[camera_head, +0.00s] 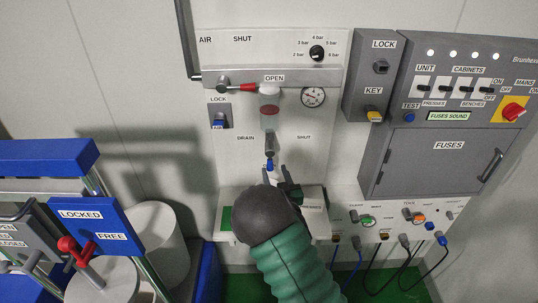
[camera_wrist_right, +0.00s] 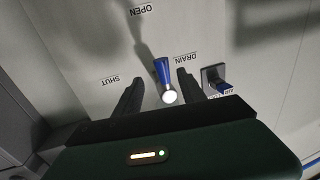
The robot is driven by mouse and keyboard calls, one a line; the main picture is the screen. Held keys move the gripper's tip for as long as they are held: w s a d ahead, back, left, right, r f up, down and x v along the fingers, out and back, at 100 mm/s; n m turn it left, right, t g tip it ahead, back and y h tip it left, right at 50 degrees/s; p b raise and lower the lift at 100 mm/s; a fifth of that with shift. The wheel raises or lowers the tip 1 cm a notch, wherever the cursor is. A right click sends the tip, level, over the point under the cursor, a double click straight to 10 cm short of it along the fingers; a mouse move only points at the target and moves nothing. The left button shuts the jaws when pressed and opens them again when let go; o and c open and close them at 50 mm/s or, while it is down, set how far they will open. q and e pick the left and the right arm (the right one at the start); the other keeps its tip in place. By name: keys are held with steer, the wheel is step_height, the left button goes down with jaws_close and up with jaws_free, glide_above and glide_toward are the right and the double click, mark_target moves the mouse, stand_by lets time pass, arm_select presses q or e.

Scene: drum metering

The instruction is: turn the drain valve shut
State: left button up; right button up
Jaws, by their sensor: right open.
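The drain valve's blue lever (camera_head: 269,164) hangs below the clear filter bowl (camera_head: 269,117) on the white air panel, between the DRAIN (camera_head: 245,138) and SHUT (camera_head: 304,137) labels. In the right wrist view the blue lever (camera_wrist_right: 162,72), with a pale round end, lies between the two dark fingers of my right gripper (camera_wrist_right: 160,77). The fingers are open, one on each side, with visible gaps. In the head view my right gripper (camera_head: 283,186) is just below the lever, partly hidden by my dark wrist and green forearm. My left gripper is not in view.
A blue lock key (camera_head: 219,124) sits left of the valve, and a red-handled lever (camera_head: 249,88) and gauge (camera_head: 313,97) above. A grey fuse cabinet (camera_head: 437,160) stands right. A blue frame marked LOCKED (camera_head: 85,220) and white drums (camera_head: 160,243) stand left.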

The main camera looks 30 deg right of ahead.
mark_target(269, 163)
steer(key=x, duration=0.4)
steer(key=a+p+x, duration=0.1)
steer(key=x, duration=0.2)
steer(key=shift+w+r, duration=0.2)
steer(key=shift+r, duration=0.05)
steer(key=shift+w+d+f, duration=0.2)
steer(key=shift+w+d, duration=0.3)
steer(key=shift+d, duration=0.1)
steer(key=shift+a, duration=0.15)
jaws_close()
